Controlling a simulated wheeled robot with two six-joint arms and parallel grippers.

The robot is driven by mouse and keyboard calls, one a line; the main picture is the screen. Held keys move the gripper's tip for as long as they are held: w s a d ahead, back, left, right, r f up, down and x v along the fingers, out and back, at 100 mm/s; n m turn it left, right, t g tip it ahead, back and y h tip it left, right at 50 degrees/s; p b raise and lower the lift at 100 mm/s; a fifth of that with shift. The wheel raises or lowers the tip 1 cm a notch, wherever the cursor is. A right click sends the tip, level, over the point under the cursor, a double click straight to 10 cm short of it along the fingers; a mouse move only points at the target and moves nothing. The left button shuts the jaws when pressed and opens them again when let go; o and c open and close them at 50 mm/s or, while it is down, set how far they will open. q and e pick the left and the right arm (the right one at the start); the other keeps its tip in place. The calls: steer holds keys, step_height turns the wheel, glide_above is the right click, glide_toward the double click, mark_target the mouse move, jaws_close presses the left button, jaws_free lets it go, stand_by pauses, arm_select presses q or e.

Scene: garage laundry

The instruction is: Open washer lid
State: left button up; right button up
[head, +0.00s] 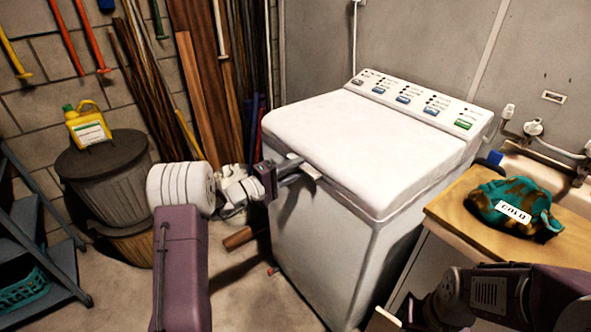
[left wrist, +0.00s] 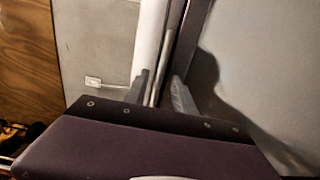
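The white washer (head: 325,245) stands in the middle of the head view, with its control panel at the back. Its lid (head: 370,140) lies flat and closed.
A wooden-topped counter (head: 455,222) stands right of the washer, with a teal and brown cloth bundle (head: 513,207) on it. A lidded bin (head: 105,185) with a yellow jug (head: 88,126) stands at the left. Long boards and tools lean behind. Some floor is clear before the washer.

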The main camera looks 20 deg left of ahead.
arm_select(q)
jaws_close()
stand_by(1.4)
